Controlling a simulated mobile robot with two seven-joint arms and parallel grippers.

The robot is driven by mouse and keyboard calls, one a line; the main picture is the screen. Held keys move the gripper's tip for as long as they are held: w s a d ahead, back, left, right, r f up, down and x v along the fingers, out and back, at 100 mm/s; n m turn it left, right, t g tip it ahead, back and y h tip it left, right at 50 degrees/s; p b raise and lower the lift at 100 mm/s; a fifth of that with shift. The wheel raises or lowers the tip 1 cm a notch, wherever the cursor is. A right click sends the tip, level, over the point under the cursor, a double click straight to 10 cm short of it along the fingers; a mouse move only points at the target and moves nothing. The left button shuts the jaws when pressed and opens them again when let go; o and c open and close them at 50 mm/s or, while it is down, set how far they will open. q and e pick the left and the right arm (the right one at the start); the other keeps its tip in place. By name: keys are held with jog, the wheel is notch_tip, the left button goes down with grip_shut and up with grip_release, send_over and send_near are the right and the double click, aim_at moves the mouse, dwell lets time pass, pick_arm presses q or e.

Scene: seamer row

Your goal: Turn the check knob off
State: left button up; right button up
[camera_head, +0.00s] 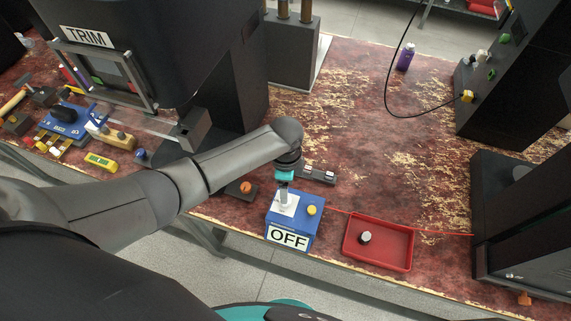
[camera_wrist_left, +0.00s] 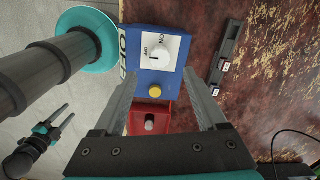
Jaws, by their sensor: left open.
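The blue check box (camera_head: 285,222) has an OFF plate (camera_head: 288,238) on its front and a yellow button (camera_head: 311,210) on top. Its white knob plate (camera_head: 285,207) is partly hidden by my left gripper (camera_head: 285,190), which points down over it. In the left wrist view, the white knob (camera_wrist_left: 157,49) shows with OFF and ON marks beside it; I cannot tell clearly where it points. My left gripper (camera_wrist_left: 164,100) is open and empty there, its fingers apart and not on the knob. My right gripper (camera_wrist_left: 69,111) shows open and empty at the lower left.
A red tray (camera_head: 378,262) with a small black-and-white piece stands right of the box. A dark strip with switches (camera_head: 318,174) lies behind it, and a small block with an orange knob (camera_head: 245,188) at left. A red cable runs right. Dark machines flank the table.

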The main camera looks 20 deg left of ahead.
pick_arm(q)
notch_tip(320, 180, up, 8)
jog(key=p, duration=0.1)
jog(key=shift+r, duration=0.25)
dwell(0.4)
